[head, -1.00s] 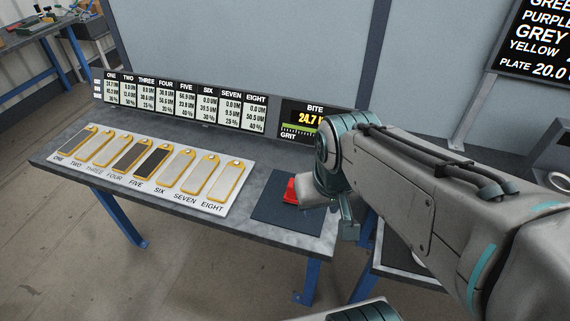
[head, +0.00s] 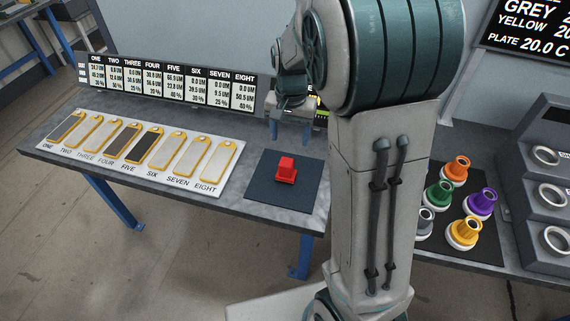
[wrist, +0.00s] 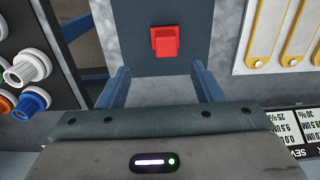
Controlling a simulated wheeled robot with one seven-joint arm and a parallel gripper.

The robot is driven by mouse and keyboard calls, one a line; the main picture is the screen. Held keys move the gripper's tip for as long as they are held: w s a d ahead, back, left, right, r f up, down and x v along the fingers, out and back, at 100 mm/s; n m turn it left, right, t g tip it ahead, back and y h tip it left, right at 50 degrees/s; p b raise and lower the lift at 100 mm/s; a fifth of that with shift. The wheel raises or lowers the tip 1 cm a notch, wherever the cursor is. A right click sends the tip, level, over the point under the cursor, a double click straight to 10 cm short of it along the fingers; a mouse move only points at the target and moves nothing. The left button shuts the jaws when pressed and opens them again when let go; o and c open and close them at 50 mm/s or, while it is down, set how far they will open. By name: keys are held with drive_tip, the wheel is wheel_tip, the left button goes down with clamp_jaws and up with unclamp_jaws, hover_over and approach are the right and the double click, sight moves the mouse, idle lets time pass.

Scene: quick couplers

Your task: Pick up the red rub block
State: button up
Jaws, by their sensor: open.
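The red rub block (head: 286,169) sits on a dark blue mat (head: 302,199) at the right end of the table with the numbered plates. My gripper (head: 291,139) is open and empty, above and just behind the block in the head view, pointing down. In the wrist view, the block (wrist: 164,42) lies beyond the space between my two open fingers (wrist: 160,84), apart from them. My arm covers part of the bite display in the head view.
A white board (head: 140,150) with several yellow-framed plates lies left of the mat. A row of number panels (head: 170,84) stands behind it. Several coloured couplers (head: 464,232) stand on a dark mat at right, beside a grey rack (head: 550,190).

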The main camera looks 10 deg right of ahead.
sight(286, 162)
drive_tip(key=f, duration=0.9)
drive_tip(key=shift+w, duration=0.4)
drive_tip(key=shift+w+a+f+p, duration=0.1)
drive_tip(key=shift+f+p, duration=0.05)
drive_tip(key=shift+f, duration=0.75)
drive_tip(key=shift+w+a+f+p, duration=0.1)
drive_tip(key=shift+w+f+p, duration=0.05)
drive_tip(key=shift+f, duration=0.75)
drive_tip(key=shift+w+a+f+p, duration=0.1)
drive_tip(key=shift+f+p, duration=0.05)
drive_tip(key=shift+f, duration=0.75)
drive_tip(key=c, duration=1.1)
